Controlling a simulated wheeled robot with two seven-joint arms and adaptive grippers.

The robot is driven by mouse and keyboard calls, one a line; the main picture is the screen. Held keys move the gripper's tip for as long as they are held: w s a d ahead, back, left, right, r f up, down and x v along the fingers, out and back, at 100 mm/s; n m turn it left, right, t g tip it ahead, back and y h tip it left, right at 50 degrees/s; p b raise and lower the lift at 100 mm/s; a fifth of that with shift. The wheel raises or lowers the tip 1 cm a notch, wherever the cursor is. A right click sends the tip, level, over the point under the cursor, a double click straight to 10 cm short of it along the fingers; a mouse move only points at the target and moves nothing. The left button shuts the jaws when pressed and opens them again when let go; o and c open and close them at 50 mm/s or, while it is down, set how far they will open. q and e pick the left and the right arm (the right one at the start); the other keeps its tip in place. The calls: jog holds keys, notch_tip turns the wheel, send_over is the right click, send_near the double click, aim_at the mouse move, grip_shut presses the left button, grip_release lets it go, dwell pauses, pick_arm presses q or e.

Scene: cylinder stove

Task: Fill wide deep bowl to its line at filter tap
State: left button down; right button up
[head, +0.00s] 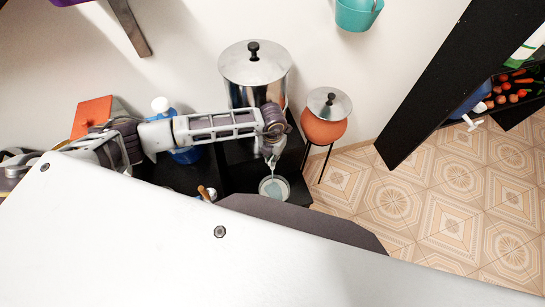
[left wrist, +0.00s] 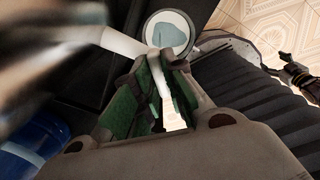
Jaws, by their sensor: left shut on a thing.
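The wide bowl (head: 287,192) stands on the dark surface below a tall shiny metal cylinder (head: 238,96) with a lid. Pale blue water (head: 273,189) shows inside the bowl, and a pale streak seems to run down into it. The bowl's rim also shows in the left wrist view (left wrist: 187,45). My left gripper (head: 272,150) is at the cylinder's lower front, above the bowl. In the left wrist view its green-padded fingers (left wrist: 158,92) are shut on a pale piece, apparently the tap handle (left wrist: 156,68). I cannot make out the fill line.
An orange pot (head: 323,131) with a metal lid stands on a thin black stand to the right. A blue bottle (head: 185,156) is behind my left arm. A dark mechanical part, perhaps my right gripper (left wrist: 300,76), shows at the left wrist view's right edge. Tiled floor lies right.

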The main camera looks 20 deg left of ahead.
pick_arm(q)
jog(key=m+b, duration=0.6)
jog(key=shift+f, duration=0.1)
jog(key=shift+m, duration=0.5)
jog(key=shift+m+b, duration=0.6)
jog(key=shift+b, duration=0.05)
jog(key=c, duration=1.8)
grip_release()
jog(key=shift+o, duration=1.6)
jog(key=shift+r, duration=0.2)
notch_tip(320, 180, up, 12)
pick_arm(e)
notch_tip(320, 180, down, 8)
jog(key=w+d, duration=0.1)
jog(key=d, duration=0.1)
jog(key=shift+d, duration=0.4)
